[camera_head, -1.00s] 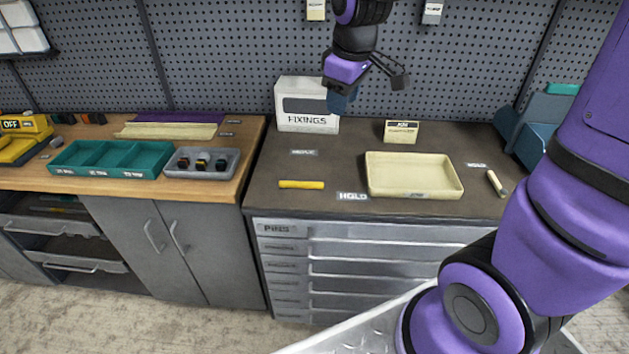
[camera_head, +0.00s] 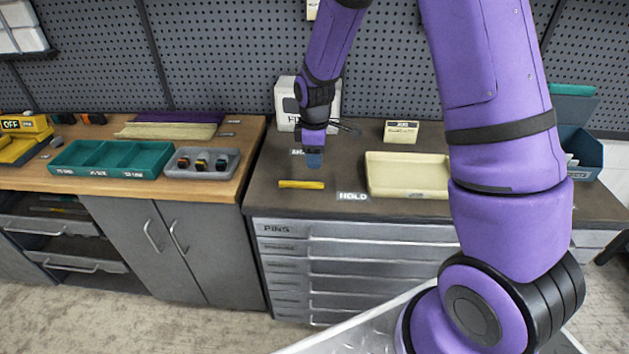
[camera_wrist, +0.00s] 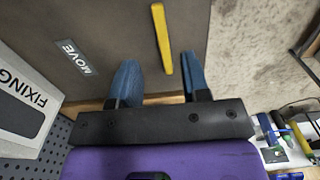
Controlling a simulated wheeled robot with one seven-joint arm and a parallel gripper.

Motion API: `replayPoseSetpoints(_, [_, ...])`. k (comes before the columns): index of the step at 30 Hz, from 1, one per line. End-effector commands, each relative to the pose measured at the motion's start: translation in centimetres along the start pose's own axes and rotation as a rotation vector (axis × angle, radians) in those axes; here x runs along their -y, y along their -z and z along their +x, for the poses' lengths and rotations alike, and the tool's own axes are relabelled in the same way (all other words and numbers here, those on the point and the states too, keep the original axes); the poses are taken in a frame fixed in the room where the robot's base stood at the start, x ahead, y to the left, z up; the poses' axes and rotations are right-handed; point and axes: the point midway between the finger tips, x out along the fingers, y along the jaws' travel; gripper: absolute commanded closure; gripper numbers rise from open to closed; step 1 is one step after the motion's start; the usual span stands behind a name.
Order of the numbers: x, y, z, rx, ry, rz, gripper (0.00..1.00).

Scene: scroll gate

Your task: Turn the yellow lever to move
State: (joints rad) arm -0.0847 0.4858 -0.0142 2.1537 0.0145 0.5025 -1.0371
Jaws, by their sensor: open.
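The yellow lever (camera_head: 301,184) lies flat on the dark worktop, its long side running left to right in the head view. It also shows in the wrist view (camera_wrist: 162,38), just beyond the fingertips. A HOLD label (camera_head: 352,196) is right of the lever. A MOVE label (camera_wrist: 74,58) lies on the worktop in the wrist view. My gripper (camera_head: 314,160) hangs above the worktop, behind and slightly right of the lever. In the wrist view its two blue fingers (camera_wrist: 162,82) are apart with nothing between them. The gripper is not touching the lever.
A white FIXINGS box (camera_head: 287,103) stands behind my gripper, partly hidden by my arm. A cream tray (camera_head: 408,190) is right of the lever, partly covered by my arm. A grey tray (camera_head: 203,173) sits on the left bench.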

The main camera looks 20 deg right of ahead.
Motion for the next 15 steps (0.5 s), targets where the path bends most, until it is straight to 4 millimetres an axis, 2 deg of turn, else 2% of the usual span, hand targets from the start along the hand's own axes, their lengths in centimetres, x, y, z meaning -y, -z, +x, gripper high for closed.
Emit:
replayPoseSetpoints(9, [0.1,0.0,5.7,0.002,0.003,0.001,0.57])
replayPoseSetpoints(15, [0.0,0.0,7.9,0.001,0.001,-0.001,0.57])
